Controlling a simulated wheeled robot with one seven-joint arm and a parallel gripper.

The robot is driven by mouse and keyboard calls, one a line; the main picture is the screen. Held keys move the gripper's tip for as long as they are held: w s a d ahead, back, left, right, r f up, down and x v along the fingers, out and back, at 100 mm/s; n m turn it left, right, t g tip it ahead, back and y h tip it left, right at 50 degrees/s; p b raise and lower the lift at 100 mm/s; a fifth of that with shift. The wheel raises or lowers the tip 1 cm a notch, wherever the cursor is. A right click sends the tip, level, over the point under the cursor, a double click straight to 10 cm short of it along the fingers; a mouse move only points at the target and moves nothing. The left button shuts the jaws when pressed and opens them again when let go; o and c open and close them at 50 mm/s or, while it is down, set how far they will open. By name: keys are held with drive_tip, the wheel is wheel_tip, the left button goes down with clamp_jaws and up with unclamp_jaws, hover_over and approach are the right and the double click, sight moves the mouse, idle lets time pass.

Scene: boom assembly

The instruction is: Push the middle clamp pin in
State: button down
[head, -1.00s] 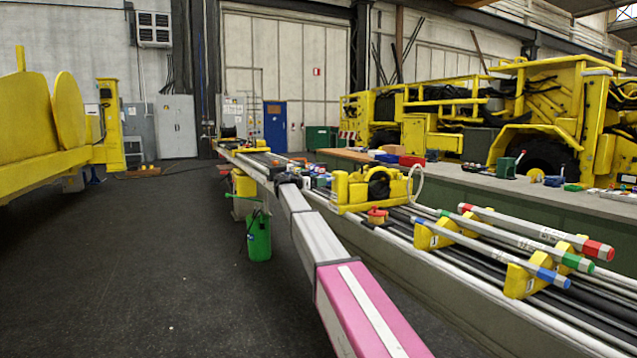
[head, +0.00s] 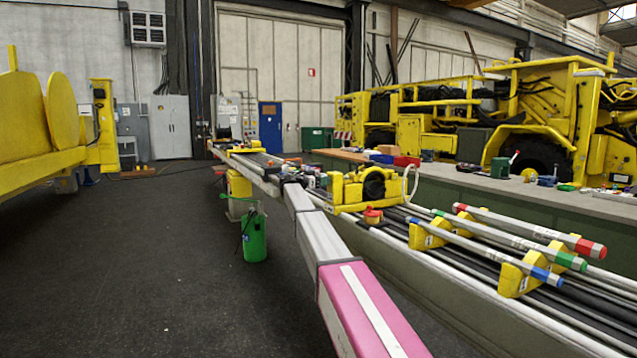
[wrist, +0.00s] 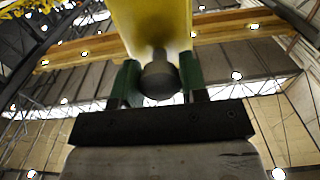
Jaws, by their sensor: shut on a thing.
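In the wrist view, a grey round-ended pin (wrist: 160,76) projects from a yellow block (wrist: 150,25). My gripper (wrist: 160,88) has a green finger on each side of the pin and is shut on it. The dark gripper body is just below the pin's end. The roof shows behind, so the wrist camera looks upward. The pin's other end is hidden by the block. In the head view I cannot make out the gripper or the held pin.
In the head view, red-, green- and blue-ended poles (head: 515,235) rest on yellow supports (head: 519,279) at the right. A yellow assembly (head: 350,190) sits behind them. A green bucket (head: 254,238) stands on the floor. Floor at the left is open.

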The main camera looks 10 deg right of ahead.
drive_tip(key=shift+d, duration=0.15)
drive_tip(key=c, duration=0.7)
unclamp_jaws()
drive_tip(key=shift+d, duration=0.1)
drive_tip(key=shift+o, duration=0.2)
drive_tip(key=v, duration=1)
drive_tip(key=shift+a, duration=0.4)
drive_tip(key=shift+s, duration=0.1)
